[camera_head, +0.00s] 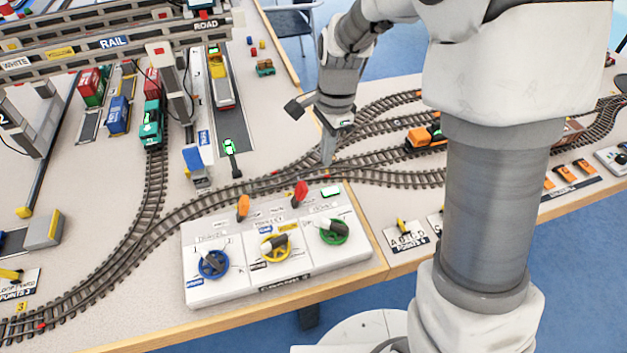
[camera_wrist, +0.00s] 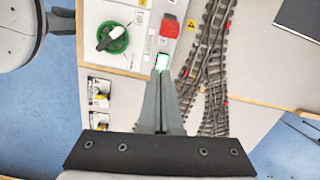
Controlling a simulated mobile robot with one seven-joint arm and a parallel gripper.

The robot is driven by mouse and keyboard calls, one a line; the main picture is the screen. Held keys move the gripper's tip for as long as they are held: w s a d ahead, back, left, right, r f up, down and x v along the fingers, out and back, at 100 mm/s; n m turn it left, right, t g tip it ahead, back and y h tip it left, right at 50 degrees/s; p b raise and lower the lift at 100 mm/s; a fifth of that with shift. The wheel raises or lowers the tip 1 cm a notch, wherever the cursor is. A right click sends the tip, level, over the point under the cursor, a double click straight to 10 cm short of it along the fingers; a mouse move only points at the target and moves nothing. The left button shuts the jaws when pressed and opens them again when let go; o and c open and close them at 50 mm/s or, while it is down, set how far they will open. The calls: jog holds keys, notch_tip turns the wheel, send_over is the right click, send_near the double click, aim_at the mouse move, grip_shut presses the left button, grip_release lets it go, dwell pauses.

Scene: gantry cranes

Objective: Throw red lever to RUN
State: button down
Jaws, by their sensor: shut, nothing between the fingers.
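The red lever (camera_head: 300,191) stands at the back edge of the white control panel (camera_head: 215,288), right of an orange lever (camera_head: 243,205). The red lever's top also shows in the wrist view (camera_wrist: 169,27), ahead of the fingertips. My gripper (camera_head: 328,161) is shut and empty, pointing down behind the panel and to the right of the red lever, apart from it. In the wrist view my gripper (camera_wrist: 163,80) has its fingers together, with a green-lit indicator (camera_wrist: 162,62) just beyond the tips. The small lettering by the lever is too blurred to read.
The panel carries blue (camera_head: 213,264), yellow (camera_head: 276,248) and green (camera_head: 334,231) wheels. Curved tracks (camera_head: 190,208) run close behind it. An orange locomotive (camera_head: 424,137) stands on track to the right. The gantry crane (camera_head: 110,45) is at the upper left.

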aim_at(298, 196)
jog(key=shift+w+d+f+m, duration=0.35)
jog(key=shift+w+d+m, duration=0.15)
jog(key=shift+d+m, duration=0.25)
jog(key=shift+a, duration=0.1)
jog(key=f+b, duration=0.1)
jog(key=f, duration=0.5)
jog(key=f+b, duration=0.1)
jog(key=f, duration=0.3)
jog(key=shift+s+a+f+b, duration=0.1)
jog(key=shift+s+a+b, duration=0.05)
jog(key=shift+a+b, duration=0.2)
jog(key=shift+s+a+r, duration=0.15)
jog(key=shift+a+r, duration=0.2)
jog(key=shift+a, duration=0.25)
jog(key=shift+s+a+r, duration=0.15)
jog(key=shift+a+r, duration=0.15)
jog(key=shift+a, duration=0.3)
jog(key=shift+s+a+r, duration=0.15)
jog(key=shift+a+r, duration=0.15)
jog(key=shift+a, duration=0.35)
